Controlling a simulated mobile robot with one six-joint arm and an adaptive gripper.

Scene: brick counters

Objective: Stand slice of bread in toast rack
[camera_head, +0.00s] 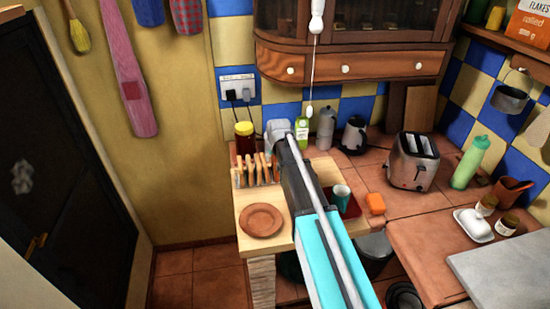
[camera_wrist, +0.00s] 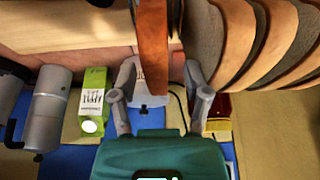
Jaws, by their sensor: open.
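The toast rack (camera_head: 258,182) stands on the light wooden board at the back left, holding several upright bread slices. In the wrist view, one bread slice (camera_wrist: 153,50) stands edge-on between the fingertips of my gripper (camera_wrist: 165,78). The gripper is open around this slice, with a finger on each side. I cannot tell whether the left finger touches it. More slices (camera_wrist: 237,40) stand to the right in a row, apart from this one. In the head view, my gripper (camera_head: 278,130) is at the rack's right end, and my arm hides part of that area.
A brown plate (camera_head: 262,220) lies in front of the rack. A teal cup (camera_head: 341,196) is right of my arm. A toaster (camera_head: 413,161) stands farther right.

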